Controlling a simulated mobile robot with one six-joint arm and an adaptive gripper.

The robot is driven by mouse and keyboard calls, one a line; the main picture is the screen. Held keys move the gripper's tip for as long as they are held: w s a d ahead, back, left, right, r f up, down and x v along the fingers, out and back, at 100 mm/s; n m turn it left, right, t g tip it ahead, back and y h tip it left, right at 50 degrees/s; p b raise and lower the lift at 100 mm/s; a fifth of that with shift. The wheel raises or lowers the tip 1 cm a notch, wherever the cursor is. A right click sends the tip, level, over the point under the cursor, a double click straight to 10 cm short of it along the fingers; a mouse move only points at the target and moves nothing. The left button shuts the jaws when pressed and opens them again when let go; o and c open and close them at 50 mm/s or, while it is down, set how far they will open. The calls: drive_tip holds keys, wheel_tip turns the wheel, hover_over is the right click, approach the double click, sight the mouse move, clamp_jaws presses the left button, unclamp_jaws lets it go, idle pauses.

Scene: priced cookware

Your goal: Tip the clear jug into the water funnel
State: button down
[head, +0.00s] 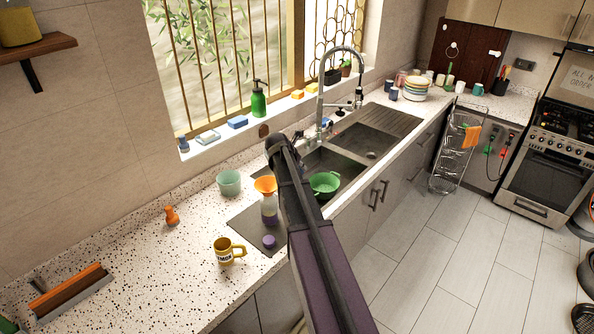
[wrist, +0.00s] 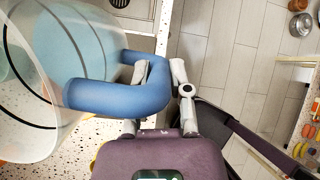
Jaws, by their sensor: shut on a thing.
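In the wrist view a large clear jug (wrist: 30,110) with dark lines on its wall fills the left side. Pale blue shows inside or through it. My gripper (wrist: 158,75) is shut on the jug's thick blue handle (wrist: 100,92). In the head view I cannot make out the jug or my gripper; my arm covers part of the counter there. An orange funnel (head: 265,184) sits on top of a bottle (head: 270,209) with a purple lower part. They stand on a dark mat (head: 246,221), just left of my arm.
A pale green cup (head: 229,182) stands left of the funnel. A yellow mug (head: 228,251) and a purple lid (head: 268,241) are in front.

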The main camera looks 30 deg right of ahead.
drive_tip(key=shift+d+f+h+b, duration=0.2)
drive_tip(key=shift+h+b, duration=0.3)
drive_tip(key=shift+h, duration=0.2)
drive_tip(key=h+b, duration=0.1)
drive_tip(key=r+h+b, duration=0.1)
drive_tip(key=h, duration=0.1)
drive_tip(key=n+h+b, duration=0.1)
drive_tip(key=b, duration=0.1)
drive_tip(key=shift+a+r, duration=0.15)
drive_tip(key=shift+r, duration=0.2)
drive_tip(key=w+a+n+t+h+b, duration=0.1)
drive_tip(key=a+n+h+b, duration=0.2)
drive_tip(key=a+h+b, duration=0.4)
drive_tip(key=shift+w+a+f+n+h+b, duration=0.25)
drive_tip(key=shift+h+b, duration=1.85)
drive_tip(key=shift+b, duration=3.2)
drive_tip(key=shift+s+d+f, duration=0.1)
drive_tip(key=shift+s, duration=0.05)
idle(0.3)
